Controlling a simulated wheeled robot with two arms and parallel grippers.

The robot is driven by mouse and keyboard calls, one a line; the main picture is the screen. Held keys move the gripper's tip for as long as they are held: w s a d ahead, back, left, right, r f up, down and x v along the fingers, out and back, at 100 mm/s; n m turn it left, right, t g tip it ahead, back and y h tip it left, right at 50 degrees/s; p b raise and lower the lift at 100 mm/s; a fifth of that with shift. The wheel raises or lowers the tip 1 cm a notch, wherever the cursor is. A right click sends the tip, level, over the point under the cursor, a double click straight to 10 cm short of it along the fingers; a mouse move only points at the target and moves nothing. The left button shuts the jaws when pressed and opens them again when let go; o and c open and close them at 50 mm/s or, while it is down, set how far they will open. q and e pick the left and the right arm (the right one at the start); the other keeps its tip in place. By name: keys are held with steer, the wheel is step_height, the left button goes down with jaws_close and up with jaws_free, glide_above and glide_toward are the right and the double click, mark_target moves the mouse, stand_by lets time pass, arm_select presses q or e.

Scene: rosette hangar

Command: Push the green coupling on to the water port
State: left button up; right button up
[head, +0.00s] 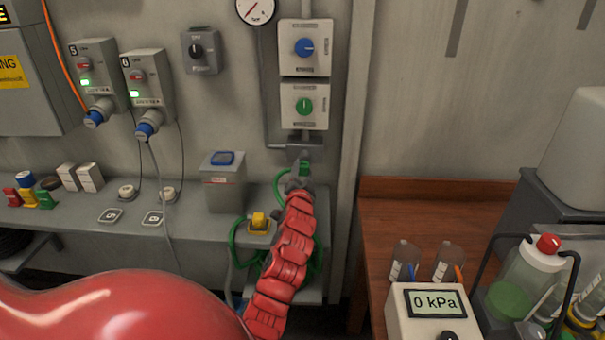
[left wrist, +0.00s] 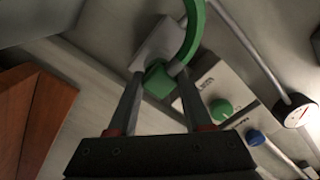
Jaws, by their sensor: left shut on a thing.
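The green coupling (head: 304,168) sits at the end of a green hose, just below the grey water port block (head: 305,148) on the wall. My left gripper (head: 300,181) reaches up from below and is shut on the coupling. In the left wrist view the green coupling (left wrist: 158,79) is between the fingertips of my left gripper (left wrist: 160,86), against the edge of the grey port block (left wrist: 160,45). I cannot tell whether the coupling is seated on the port or only close to it. My right gripper is not in view.
A green knob panel (head: 304,106) and a blue knob panel (head: 304,47) are above the port. The green hose (left wrist: 192,30) curves beside the coupling. A grey shelf (head: 190,216) with a grey box (head: 224,184) is left; a wooden bench (head: 440,218) is right.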

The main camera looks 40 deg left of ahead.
arm_select(q)
steer(key=shift+w+a, duration=0.3)
steer(key=shift+w, duration=0.15)
stand_by(0.4)
steer(key=o, duration=1.3)
steer(key=shift+o, duration=0.2)
steer(key=shift+s, duration=0.1)
steer(key=shift+s+d+f, duration=0.1)
steer(key=shift+s+d, duration=0.05)
steer(key=shift+s, duration=0.05)
steer(key=b+v, duration=0.1)
steer(key=v, duration=1.5)
steer(key=shift+s+d+b, duration=0.3)
